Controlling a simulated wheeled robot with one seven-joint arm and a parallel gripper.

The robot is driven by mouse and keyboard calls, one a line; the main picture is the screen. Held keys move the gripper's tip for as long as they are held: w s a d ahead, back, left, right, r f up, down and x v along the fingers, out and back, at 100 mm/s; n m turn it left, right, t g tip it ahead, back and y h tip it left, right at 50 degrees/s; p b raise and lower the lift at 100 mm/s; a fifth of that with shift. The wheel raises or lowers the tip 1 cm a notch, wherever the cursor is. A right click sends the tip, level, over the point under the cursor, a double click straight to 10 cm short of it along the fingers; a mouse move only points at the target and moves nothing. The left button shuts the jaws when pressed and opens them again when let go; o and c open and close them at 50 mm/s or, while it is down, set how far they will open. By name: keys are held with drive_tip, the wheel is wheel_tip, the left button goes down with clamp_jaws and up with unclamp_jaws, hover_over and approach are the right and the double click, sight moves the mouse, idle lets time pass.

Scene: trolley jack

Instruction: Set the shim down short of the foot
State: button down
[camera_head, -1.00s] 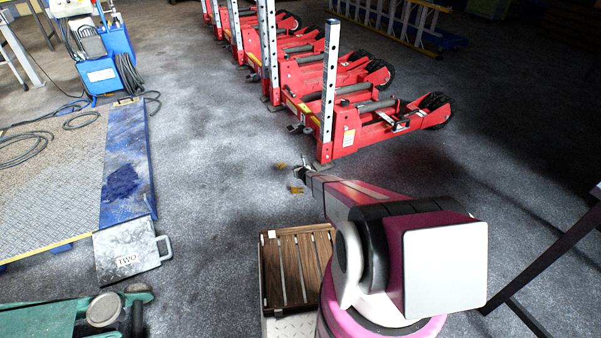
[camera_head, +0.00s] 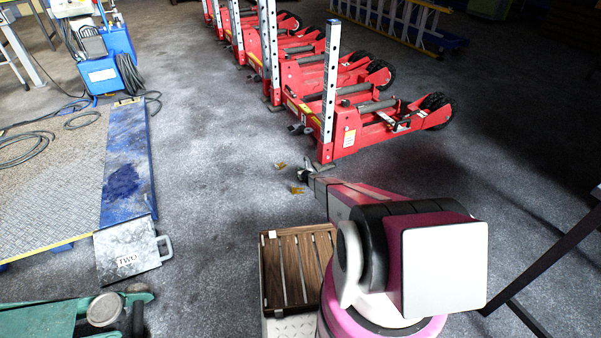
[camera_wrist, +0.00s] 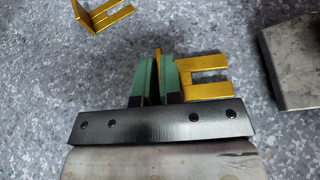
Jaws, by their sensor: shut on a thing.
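My gripper (camera_head: 304,171) is low over the floor, just left of the nearest red jack's post. In the wrist view its green fingers (camera_wrist: 156,78) are shut on the upright tab of a gold shim. The forked plate of this shim (camera_wrist: 205,75) points right, towards a grey metal foot (camera_wrist: 296,65), with bare floor between them. I cannot tell whether the plate touches the floor. In the head view the held shim cannot be made out; the foot (camera_head: 322,165) is small there, under the post.
A loose gold shim (camera_head: 297,190) lies on the floor near my gripper; it also shows in the wrist view (camera_wrist: 103,16). Another gold piece (camera_head: 281,165) lies farther left. Red jacks (camera_head: 345,130) stand in a row behind.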

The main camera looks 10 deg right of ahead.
drive_tip(key=c, duration=1.3)
unclamp_jaws()
drive_tip(key=shift+f, duration=0.1)
